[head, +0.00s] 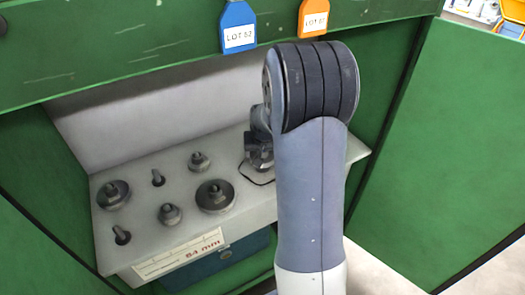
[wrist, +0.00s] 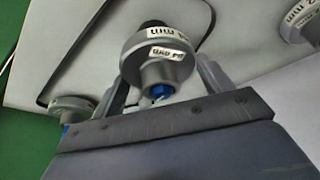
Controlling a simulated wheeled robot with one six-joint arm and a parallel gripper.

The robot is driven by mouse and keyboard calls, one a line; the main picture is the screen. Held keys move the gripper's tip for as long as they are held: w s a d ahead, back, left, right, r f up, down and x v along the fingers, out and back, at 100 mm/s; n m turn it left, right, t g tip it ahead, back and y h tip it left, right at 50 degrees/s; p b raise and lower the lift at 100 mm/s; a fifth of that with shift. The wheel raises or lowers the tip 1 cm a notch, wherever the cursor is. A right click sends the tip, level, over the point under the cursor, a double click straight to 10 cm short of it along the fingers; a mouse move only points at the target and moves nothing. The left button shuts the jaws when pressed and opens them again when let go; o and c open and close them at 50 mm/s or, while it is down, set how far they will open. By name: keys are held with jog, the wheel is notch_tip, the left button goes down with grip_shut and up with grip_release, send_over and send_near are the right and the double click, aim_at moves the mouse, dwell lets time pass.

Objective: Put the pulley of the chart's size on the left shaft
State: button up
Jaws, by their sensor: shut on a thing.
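My gripper (head: 262,150) is mostly hidden behind my arm in the head view. In the wrist view my gripper (wrist: 165,82) is shut on a grey stepped pulley (wrist: 165,52), one finger on each side of its hub. White labels show on the pulley; their size is not readable with certainty. A blue end shows in its hub. The chart strip (head: 180,254) on the panel's front edge seems to read 64 or 84 mm. Two bare dark shafts, an upper one (head: 157,178) and a lower left one (head: 122,235), stand on the grey panel (head: 140,252).
Large pulleys sit at the panel's left (head: 113,195) and middle (head: 215,196). Smaller ones sit behind (head: 199,161) and in front (head: 169,214). A green cabinet frame (head: 130,60) surrounds the panel. Blue (head: 238,28) and orange (head: 313,18) lot tags hang above.

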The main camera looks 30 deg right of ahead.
jog(key=shift+f, duration=0.2)
dwell(0.3)
jog(key=shift+f+b, duration=0.9)
jog(key=shift+f, duration=0.05)
jog(key=o, duration=1.2)
jog(key=shift+o, duration=0.2)
jog(key=shift+r+p, duration=3.55)
jog(key=shift+r, duration=1.45)
